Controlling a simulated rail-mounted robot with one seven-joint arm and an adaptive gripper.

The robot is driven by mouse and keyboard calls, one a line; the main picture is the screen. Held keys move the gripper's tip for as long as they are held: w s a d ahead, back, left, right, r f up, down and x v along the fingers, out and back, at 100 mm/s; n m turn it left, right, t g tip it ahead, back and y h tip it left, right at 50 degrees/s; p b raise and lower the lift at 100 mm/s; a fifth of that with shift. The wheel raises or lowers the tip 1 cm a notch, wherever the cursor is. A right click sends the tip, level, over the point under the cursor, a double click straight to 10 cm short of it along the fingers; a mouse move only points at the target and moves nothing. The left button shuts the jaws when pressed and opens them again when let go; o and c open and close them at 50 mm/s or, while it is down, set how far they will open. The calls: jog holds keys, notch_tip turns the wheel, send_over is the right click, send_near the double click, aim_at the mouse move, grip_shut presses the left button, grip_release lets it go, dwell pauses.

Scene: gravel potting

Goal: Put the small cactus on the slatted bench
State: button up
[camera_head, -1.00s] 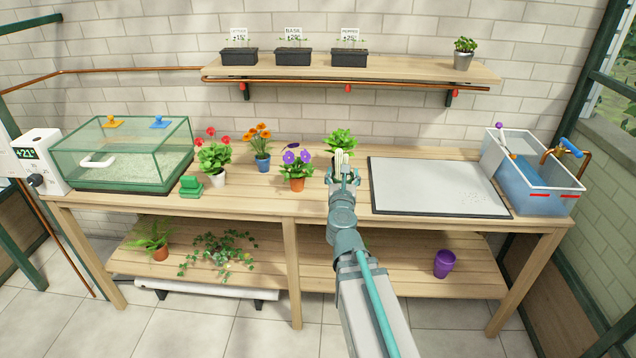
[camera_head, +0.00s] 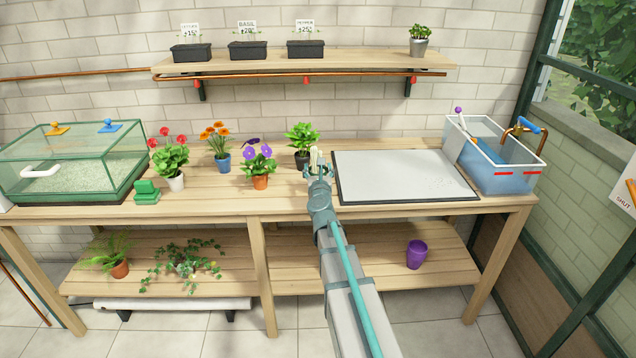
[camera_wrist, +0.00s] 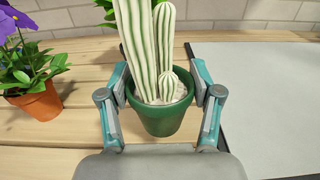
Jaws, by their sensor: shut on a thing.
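The small cactus (camera_wrist: 146,45) is a pale, ribbed cluster of columns in a dark green pot (camera_wrist: 160,112). My gripper (camera_wrist: 165,95) is shut on the pot, one finger on each side. In the head view the cactus (camera_head: 316,157) shows small and pale at the end of my gripper (camera_head: 318,172), over the wooden table between the leafy plant and the grey mat. I cannot tell whether the pot touches the table. No separate slatted bench can be made out; the planked table (camera_head: 225,200) has a planked lower shelf (camera_head: 300,275).
A leafy plant (camera_head: 302,138) stands just behind my gripper. A purple-flowered pot (camera_head: 260,182) is to the left, the grey mat (camera_head: 400,175) to the right. A water basin (camera_head: 500,178) stands at the right end. A purple pot (camera_head: 416,255) stands on the lower shelf.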

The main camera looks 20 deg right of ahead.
jog(key=shift+w+d+f+b, duration=0.15)
jog(key=shift+f+b, duration=0.75)
jog(key=shift+f, duration=0.75)
jog(key=shift+f, duration=0.15)
jog(key=o, duration=1.3)
